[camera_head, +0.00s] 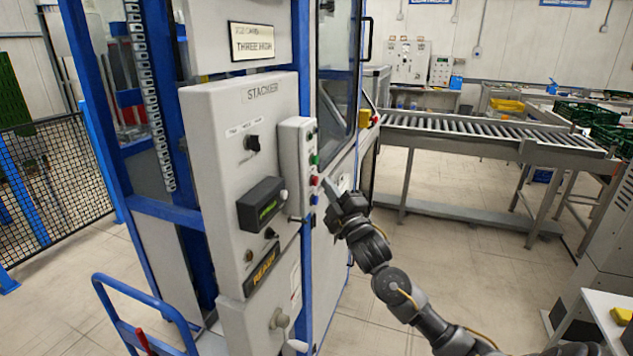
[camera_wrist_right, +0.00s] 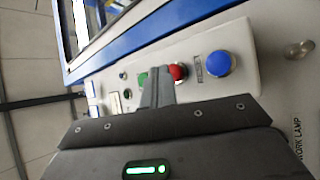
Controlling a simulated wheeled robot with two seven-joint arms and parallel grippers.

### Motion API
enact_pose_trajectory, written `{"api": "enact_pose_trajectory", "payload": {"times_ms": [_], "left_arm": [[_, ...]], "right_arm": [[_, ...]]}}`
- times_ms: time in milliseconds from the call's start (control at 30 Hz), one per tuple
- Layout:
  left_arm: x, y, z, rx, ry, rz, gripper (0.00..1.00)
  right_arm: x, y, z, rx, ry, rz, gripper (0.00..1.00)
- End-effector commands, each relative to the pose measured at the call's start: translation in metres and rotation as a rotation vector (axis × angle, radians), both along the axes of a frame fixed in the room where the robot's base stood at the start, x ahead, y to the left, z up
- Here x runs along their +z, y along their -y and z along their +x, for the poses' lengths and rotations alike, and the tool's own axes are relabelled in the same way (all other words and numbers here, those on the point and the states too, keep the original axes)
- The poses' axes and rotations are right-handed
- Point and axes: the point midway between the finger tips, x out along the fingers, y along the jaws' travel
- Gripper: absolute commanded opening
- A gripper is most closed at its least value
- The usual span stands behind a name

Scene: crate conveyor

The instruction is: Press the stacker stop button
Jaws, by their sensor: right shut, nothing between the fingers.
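The stacker cabinet (camera_head: 262,130) carries a pale button box (camera_head: 291,134) on its side. The box has a green button (camera_head: 315,160), a red button (camera_head: 314,181) and a blue button (camera_head: 314,199) in a column. My right gripper (camera_head: 328,188) is shut and empty, with its fingertips close beside the red button. In the right wrist view the closed fingers (camera_wrist_right: 158,82) point at the box, between the green button (camera_wrist_right: 143,79) and the red button (camera_wrist_right: 178,72). The blue button (camera_wrist_right: 219,64) is clear of them. I cannot tell whether the fingertips touch the red button.
A roller conveyor (camera_head: 480,133) stands behind to the right, with green crates (camera_head: 590,115) at its far end. A blue-handled cart (camera_head: 140,310) is at the lower left, near a mesh fence (camera_head: 50,180). The floor between cabinet and conveyor is open.

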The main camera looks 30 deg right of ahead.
Motion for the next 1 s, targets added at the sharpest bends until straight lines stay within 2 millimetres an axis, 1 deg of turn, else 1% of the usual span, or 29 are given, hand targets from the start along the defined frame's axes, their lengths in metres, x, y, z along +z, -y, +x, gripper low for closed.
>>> {"api": "enact_pose_trajectory", "payload": {"times_ms": [433,800,1000], "left_arm": [[0.001,0.0,0.0,0.0,0.0,0.0,0.36],[0.007,0.0,0.0,0.0,0.0,0.0,0.36],[0.007,0.0,0.0,0.0,0.0,0.0,0.36]], "right_arm": [[0.0,0.005,-0.005,-0.003,-0.001,-0.001,0.0],[0.0,0.024,-0.034,-0.003,-0.002,-0.002,0.0],[0.0,0.03,-0.043,-0.001,0.0,0.0,0.0]]}}
